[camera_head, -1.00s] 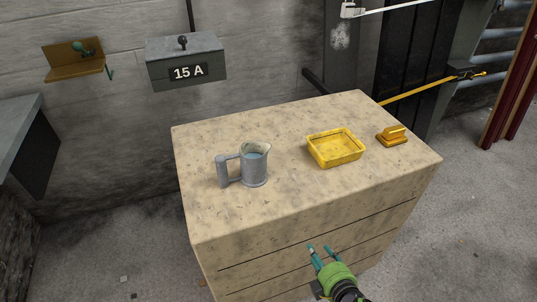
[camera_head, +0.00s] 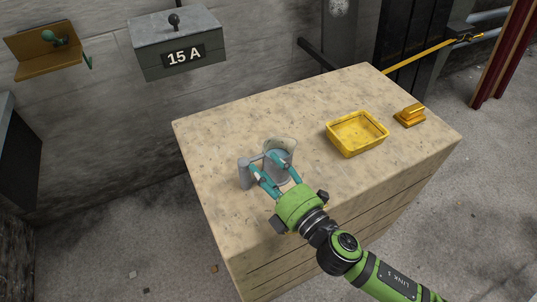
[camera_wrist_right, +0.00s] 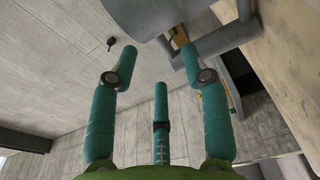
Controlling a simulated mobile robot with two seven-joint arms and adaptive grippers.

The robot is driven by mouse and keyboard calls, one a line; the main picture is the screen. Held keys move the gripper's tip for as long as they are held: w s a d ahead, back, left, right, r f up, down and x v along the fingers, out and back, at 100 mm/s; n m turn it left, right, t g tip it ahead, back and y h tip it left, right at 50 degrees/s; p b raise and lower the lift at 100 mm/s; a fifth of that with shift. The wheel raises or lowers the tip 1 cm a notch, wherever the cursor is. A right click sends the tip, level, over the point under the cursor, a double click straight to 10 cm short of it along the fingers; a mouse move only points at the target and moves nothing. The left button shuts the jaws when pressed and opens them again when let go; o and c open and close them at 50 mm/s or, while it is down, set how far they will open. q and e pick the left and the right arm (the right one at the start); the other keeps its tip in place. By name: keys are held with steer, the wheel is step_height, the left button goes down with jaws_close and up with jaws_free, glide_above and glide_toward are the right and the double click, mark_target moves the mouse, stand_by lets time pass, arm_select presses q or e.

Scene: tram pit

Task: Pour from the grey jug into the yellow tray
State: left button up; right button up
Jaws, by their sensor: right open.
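The grey jug (camera_head: 281,150) stands upright on the cabinet top, its handle (camera_head: 245,173) to the left. My right gripper (camera_head: 272,170) is open just in front of the jug and partly hides it. In the right wrist view, the jug (camera_wrist_right: 150,14) is at the top, its handle (camera_wrist_right: 247,52) to the right, and the open teal fingers (camera_wrist_right: 160,75) point towards it. I cannot tell whether a finger touches the handle. The yellow tray (camera_head: 345,147) sits on the same top, to the right of the jug. My left gripper is not in view.
The speckled cabinet top (camera_head: 220,130) has free room left of and behind the jug. A small orange-yellow block (camera_head: 410,115) lies right of the tray. A grey box marked 15 A (camera_head: 178,45) and a brown bracket (camera_head: 42,55) are on the wall.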

mark_target(257, 158)
steer(key=p+x, duration=0.1)
steer(key=x, duration=0.4)
steer(key=shift+w+f, duration=0.1)
steer(key=shift+f, duration=0.05)
jaws_close()
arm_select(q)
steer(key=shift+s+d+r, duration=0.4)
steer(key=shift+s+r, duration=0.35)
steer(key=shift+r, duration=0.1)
arm_select(e)
steer(key=shift+w, duration=0.1)
